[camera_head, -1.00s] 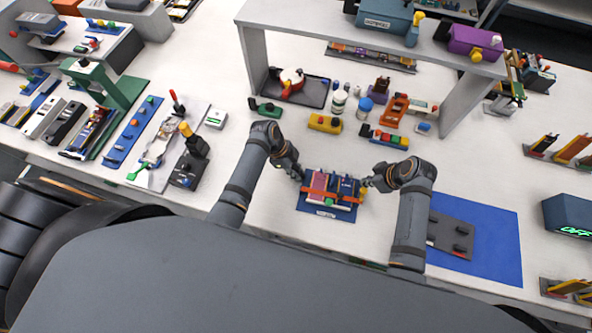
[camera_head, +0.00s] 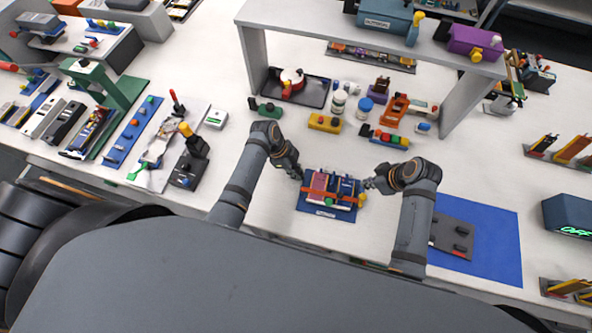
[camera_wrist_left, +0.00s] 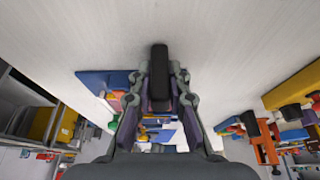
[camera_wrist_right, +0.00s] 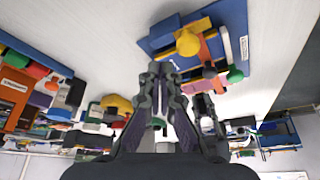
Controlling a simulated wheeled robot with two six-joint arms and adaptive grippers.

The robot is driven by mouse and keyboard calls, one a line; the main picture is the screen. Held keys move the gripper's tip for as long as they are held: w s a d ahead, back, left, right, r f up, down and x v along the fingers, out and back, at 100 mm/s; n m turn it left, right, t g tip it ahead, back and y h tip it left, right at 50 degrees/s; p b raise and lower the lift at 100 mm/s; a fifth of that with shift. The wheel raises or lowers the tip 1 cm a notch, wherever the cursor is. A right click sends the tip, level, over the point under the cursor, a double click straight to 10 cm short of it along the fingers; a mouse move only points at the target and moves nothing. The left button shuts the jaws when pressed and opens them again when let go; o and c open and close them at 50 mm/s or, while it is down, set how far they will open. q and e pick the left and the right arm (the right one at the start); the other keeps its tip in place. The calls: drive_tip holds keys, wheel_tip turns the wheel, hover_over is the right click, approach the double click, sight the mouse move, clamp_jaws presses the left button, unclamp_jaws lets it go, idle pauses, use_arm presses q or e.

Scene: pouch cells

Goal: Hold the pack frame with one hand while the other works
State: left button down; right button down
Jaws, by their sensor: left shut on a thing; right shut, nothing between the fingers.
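The pack frame (camera_head: 345,206) is an orange-edged assembly with pink and dark blue cells, on a blue base plate (camera_head: 318,211) at the table's front middle. My left gripper (camera_head: 299,176) is at its left side. In the left wrist view, the left fingers (camera_wrist_left: 160,92) are closed around a black upright piece (camera_wrist_left: 160,65); the frame shows partly behind them. My right gripper (camera_head: 369,183) is shut and empty, just off the frame's right side. In the right wrist view, its fingers (camera_wrist_right: 165,82) are below the frame's yellow knob (camera_wrist_right: 188,42), apart from it.
A blue mat (camera_head: 490,245) with a grey plate (camera_head: 450,235) lies to the right, beside my right arm. A grey shelf (camera_head: 255,60) stands behind, with a dark tray (camera_head: 312,96) and several small coloured parts under and before it. Table around the frame is mostly clear.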

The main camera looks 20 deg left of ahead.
drive_tip(key=shift+w+r, duration=0.25)
drive_tip(key=shift+r, duration=0.7)
drive_tip(key=shift+w+r, duration=0.25)
drive_tip(key=shift+r, duration=0.7)
use_arm(q)
drive_tip(key=c, duration=1.2)
unclamp_jaws()
